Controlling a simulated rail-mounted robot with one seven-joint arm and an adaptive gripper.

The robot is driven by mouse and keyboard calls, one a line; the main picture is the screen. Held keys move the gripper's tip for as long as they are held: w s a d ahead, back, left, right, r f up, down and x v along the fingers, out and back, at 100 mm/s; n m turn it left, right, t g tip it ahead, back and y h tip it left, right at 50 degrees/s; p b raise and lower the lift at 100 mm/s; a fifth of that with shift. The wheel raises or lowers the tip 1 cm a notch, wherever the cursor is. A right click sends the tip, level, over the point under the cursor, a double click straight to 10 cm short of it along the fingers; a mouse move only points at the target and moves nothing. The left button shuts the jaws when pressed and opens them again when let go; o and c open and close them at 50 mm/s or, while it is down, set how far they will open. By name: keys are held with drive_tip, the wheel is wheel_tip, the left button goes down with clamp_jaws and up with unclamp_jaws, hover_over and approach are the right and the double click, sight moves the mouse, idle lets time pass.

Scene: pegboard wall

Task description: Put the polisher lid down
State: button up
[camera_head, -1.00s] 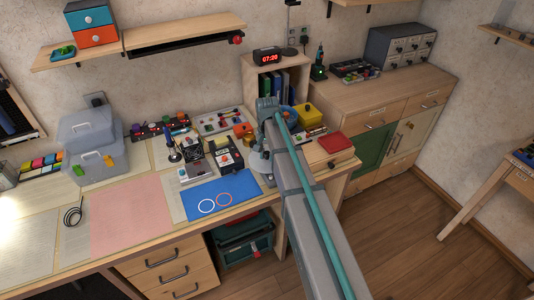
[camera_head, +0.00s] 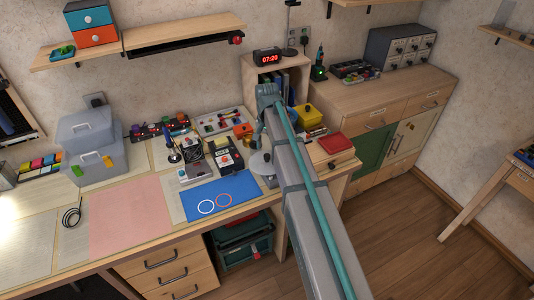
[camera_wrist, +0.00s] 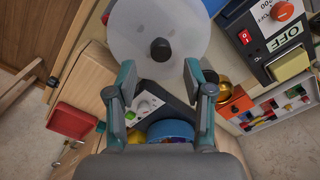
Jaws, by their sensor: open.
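The polisher lid is a pale round disc with a black knob, at the top of the wrist view (camera_wrist: 150,25). In the head view, the lid (camera_head: 261,163) lies flat near the front right of the workbench, partly hidden by my arm. A grey body shows below its edge; I cannot tell how the lid sits on it. My gripper (camera_wrist: 159,76) is open and empty, its two fingers spread apart on the near side of the knob and not touching it. In the head view, my gripper (camera_head: 259,133) is above and behind the lid.
A blue bowl (camera_wrist: 171,131) and a red box (camera_wrist: 72,121) are close by. The blue mat with two rings (camera_head: 222,194) and the pink mat (camera_head: 130,215) are clear.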

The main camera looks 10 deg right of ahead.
sight(267, 156)
wheel_tip(267, 156, up, 8)
drive_tip(key=b, duration=0.1)
drive_tip(key=shift+b, duration=0.35)
